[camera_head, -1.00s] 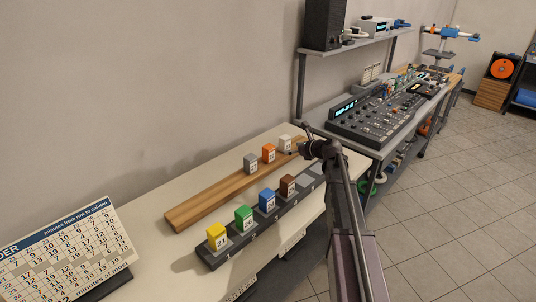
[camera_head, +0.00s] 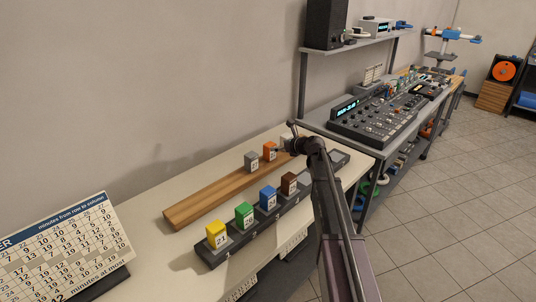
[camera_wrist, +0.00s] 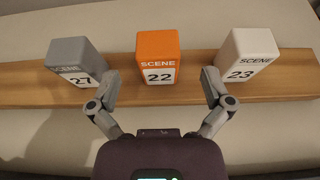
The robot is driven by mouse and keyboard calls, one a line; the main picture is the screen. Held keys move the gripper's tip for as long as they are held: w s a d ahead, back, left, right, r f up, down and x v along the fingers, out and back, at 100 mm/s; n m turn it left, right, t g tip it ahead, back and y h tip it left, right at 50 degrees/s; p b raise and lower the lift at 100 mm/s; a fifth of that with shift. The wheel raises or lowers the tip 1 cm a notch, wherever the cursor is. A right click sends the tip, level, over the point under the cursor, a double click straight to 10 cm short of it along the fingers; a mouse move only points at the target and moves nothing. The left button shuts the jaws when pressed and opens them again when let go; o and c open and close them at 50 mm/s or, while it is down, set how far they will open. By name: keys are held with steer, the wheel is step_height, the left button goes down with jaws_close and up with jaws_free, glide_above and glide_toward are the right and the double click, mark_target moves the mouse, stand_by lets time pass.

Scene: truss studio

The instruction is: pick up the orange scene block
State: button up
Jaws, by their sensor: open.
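The orange scene block (camera_head: 270,151), marked 22, stands upright on a wooden plank (camera_head: 205,203). In the wrist view the orange block (camera_wrist: 157,55) stands between a grey block (camera_wrist: 76,58) marked 27 on the left and a white block (camera_wrist: 247,52) marked 23 on the right. My gripper (camera_wrist: 159,82) is open and empty, its fingers spread to either side of the orange block's label face; I cannot tell whether they overlap it in depth. In the head view my gripper (camera_head: 291,139) is by the plank's far end and partly covers the white block.
A dark rack (camera_head: 208,258) in front of the plank holds yellow (camera_head: 217,234), green (camera_head: 244,215), blue (camera_head: 268,199) and brown (camera_head: 289,184) blocks. A number chart (camera_head: 65,245) stands at the near left. A mixing console (camera_head: 375,122) stands on the desk beyond.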

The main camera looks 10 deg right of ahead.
mark_target(269, 144)
steer(key=shift+b+x, duration=0.8)
steer(key=shift+x, duration=1.85)
steer(key=shift+s+a+r, duration=0.1)
steer(key=shift+a+r, duration=0.05)
steer(key=shift+r, duration=0.05)
steer(key=c, duration=1.2)
steer(key=shift+r, duration=0.15)
step_height(269, 144, up, 3)
steer(key=p, duration=0.3)
steer(key=shift+r+p, duration=0.2)
steer(key=shift+p, duration=0.15)
steer(key=s+a, duration=0.1)
steer(key=s, duration=0.4)
steer(key=s+a+r+p, duration=0.1)
steer(key=s, duration=0.4)
steer(key=s+a, duration=0.1)
steer(key=s, duration=0.4)
steer(key=shift+s+a+r, duration=0.15)
steer(key=shift+s+a, duration=0.05)
steer(key=shift+s, duration=0.15)
